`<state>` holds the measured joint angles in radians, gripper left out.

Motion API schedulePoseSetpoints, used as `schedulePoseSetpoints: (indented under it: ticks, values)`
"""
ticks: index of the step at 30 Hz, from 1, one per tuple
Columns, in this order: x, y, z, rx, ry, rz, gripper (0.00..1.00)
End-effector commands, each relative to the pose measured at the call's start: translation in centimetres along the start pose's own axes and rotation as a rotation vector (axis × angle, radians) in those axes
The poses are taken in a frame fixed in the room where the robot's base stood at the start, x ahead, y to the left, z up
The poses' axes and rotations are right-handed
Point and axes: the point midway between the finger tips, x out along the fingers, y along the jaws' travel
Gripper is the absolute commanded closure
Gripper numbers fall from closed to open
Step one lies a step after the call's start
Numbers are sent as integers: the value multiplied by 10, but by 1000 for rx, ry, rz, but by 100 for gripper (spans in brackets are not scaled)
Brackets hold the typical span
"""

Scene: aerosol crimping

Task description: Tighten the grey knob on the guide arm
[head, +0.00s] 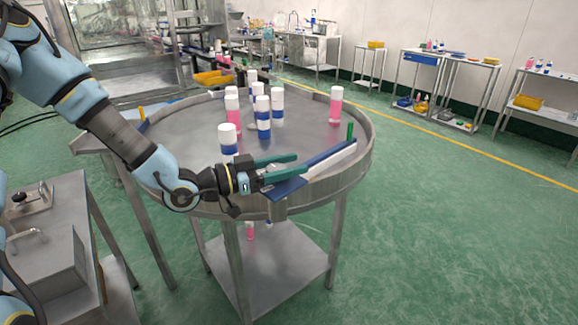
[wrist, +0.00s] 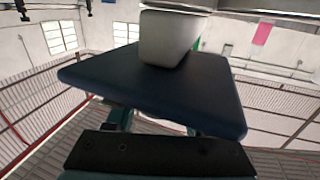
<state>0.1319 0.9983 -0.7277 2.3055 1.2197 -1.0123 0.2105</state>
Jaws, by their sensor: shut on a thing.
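The guide arm (head: 318,163) is a dark blue bar with a white strip, slanting over the near right rim of the round table. My gripper (head: 301,163) has teal fingers and lies beside the near end of this arm. In the wrist view, the guide arm's dark blue plate (wrist: 150,85) fills the middle, with a pale grey rounded block (wrist: 172,38) on it. The plate hides my fingertips there. My gripper is shut with a gap between the fingers, apparently on the grey knob, which I cannot make out clearly; the contact is hidden.
The round steel table (head: 310,115) has a raised rim. Several white-capped bottles stand on it, one (head: 228,140) close to my wrist. A green upright piece (head: 350,131) stands at the guide arm's far end. A steel bench (head: 55,225) is at the left. Open floor lies right.

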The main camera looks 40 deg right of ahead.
Motion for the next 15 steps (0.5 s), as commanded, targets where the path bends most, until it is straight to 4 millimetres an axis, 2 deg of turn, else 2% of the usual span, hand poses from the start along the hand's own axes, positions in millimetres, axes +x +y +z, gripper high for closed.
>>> schedulePoseSetpoints:
  ticks: [6, 7, 15]
  values:
    - [0, 0, -1, 1, 0, 1, 100]
    - [0, 0, -1, 1, 0, 1, 45]
    - [0, 0, 0, 1, 0, 0, 17]
